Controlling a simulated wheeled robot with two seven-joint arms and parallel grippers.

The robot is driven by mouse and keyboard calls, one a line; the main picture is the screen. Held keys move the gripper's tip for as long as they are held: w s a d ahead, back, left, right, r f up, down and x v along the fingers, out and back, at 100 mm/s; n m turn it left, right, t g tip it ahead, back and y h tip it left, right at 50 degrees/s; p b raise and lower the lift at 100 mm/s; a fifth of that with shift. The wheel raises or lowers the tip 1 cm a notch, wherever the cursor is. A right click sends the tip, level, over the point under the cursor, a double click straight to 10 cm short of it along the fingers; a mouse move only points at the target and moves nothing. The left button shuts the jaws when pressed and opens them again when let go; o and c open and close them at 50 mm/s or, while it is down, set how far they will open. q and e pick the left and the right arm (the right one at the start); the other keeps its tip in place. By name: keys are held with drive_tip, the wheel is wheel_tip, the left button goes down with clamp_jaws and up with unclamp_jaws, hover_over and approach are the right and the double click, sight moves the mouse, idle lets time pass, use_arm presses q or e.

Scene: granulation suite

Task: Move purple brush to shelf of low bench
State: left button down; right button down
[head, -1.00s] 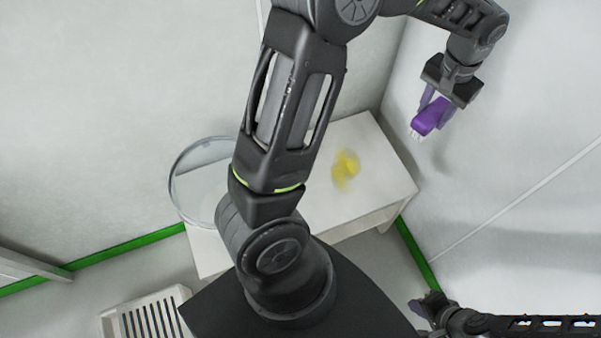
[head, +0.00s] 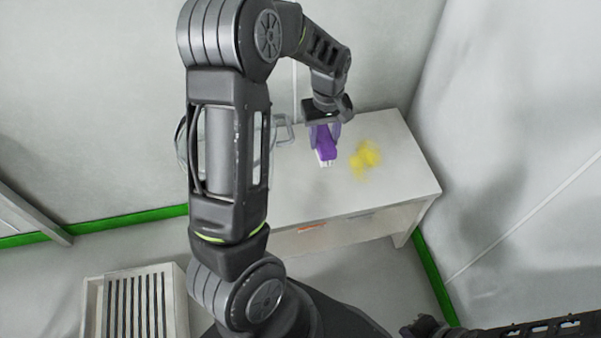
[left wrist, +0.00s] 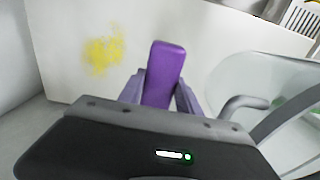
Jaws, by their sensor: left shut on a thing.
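The purple brush (head: 325,149) with pale bristles is in my left gripper (head: 324,136), which is shut on it. It appears to be above the white low bench (head: 405,185), bristles pointing toward the bench's front. In the left wrist view the brush (left wrist: 163,72) sits between the two purple-grey fingers (left wrist: 161,95), over the pale bench top (left wrist: 75,20). The space under the bench top is mostly hidden; a small orange mark (head: 312,227) shows below its front edge. My right gripper (head: 415,331) is at the bottom edge, and its jaws are unclear.
A yellow powdery patch (head: 365,158) lies on the bench top, right of the brush. A clear container with a handle (head: 284,131) is at the left, partly behind my arm. A white slatted crate (head: 178,300) stands on the floor at lower left. Walls close in behind and right.

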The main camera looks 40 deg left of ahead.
idle(0.3)
use_arm(q)
drive_tip(key=b, duration=0.1)
hover_over(321, 173)
drive_tip(key=shift+f, duration=3.1)
drive_tip(key=shift+f+b, duration=0.6)
drive_tip(key=shift+f, duration=1.3)
drive_tip(key=shift+f, duration=0.1)
drive_tip(key=shift+f, duration=0.15)
drive_tip(key=c, duration=0.8)
unclamp_jaws()
drive_tip(key=shift+c, duration=0.2)
